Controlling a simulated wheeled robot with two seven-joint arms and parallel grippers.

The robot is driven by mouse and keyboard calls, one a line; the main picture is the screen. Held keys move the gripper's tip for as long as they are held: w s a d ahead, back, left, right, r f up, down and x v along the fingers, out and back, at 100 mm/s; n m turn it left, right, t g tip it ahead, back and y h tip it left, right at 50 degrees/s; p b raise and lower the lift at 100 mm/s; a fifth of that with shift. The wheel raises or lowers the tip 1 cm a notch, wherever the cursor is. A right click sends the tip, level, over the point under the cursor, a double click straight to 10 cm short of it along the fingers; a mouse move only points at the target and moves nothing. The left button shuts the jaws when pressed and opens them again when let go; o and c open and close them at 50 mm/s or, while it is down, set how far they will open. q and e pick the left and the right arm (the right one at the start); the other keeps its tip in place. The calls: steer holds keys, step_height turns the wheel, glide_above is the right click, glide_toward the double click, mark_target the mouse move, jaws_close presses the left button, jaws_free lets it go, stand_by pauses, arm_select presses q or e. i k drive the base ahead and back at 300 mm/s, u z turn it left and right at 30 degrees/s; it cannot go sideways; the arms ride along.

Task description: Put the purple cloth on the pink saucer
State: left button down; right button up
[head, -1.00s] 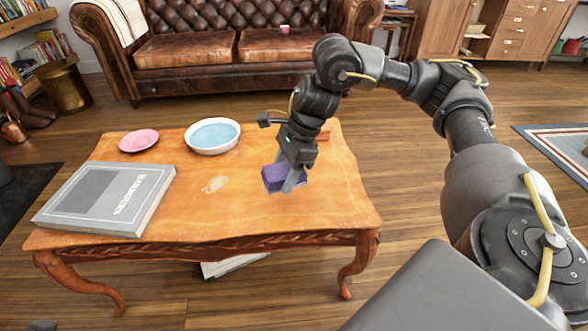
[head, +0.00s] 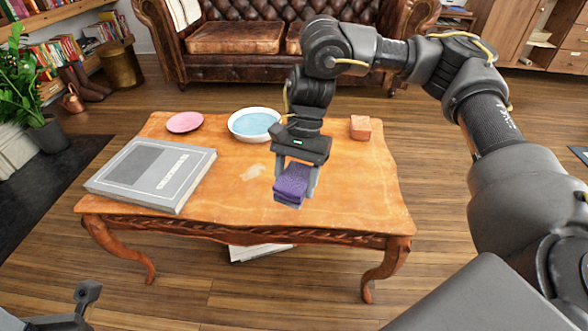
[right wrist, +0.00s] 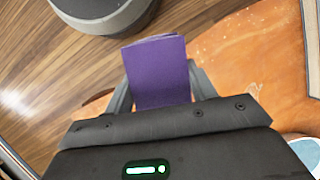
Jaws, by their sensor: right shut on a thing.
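The purple cloth (head: 292,186) is a small folded block between the fingers of my right gripper (head: 295,182), which is shut on it. Gripper and cloth are over the front middle of the wooden table. In the right wrist view the cloth (right wrist: 158,72) stands out between the two fingers (right wrist: 160,92). The pink saucer (head: 185,122) lies flat and empty at the table's back left, well apart from the cloth. A dark part of my left arm shows at the bottom left of the head view; whether its gripper is open or shut does not show.
A white bowl with a blue inside (head: 255,124) stands right of the saucer. A large grey book (head: 152,174) lies at the table's left. A small orange-brown block (head: 361,128) is at the back right. The table (head: 350,195) is bare around the cloth.

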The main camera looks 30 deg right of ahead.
mark_target(185, 122)
steer(key=u, duration=0.4)
steer(key=i, duration=0.5)
steer(key=u, duration=0.55)
steer(key=i, duration=0.95)
steer(key=z, duration=0.3)
